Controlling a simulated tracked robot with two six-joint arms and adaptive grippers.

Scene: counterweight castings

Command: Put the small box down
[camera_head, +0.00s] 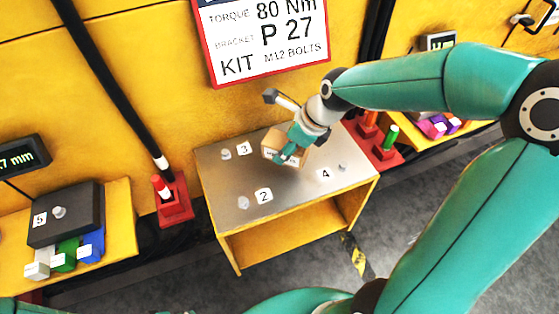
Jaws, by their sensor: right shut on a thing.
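The small box (271,142) is a light brown carton with a white label, at the middle of the metal-topped yellow stand (220,190). My right gripper (283,143) comes down over it from the upper right and is shut on it, covering part of its top and right side. The box is at or just above the metal top; I cannot tell whether it touches. My left gripper is not in view; only a teal arm part of mine shows at the bottom edge.
Left stand a red post base (174,205) and a dark block (68,215) beside coloured blocks. A red tray (386,159) with a green peg is right. A sign (264,40) hangs behind.

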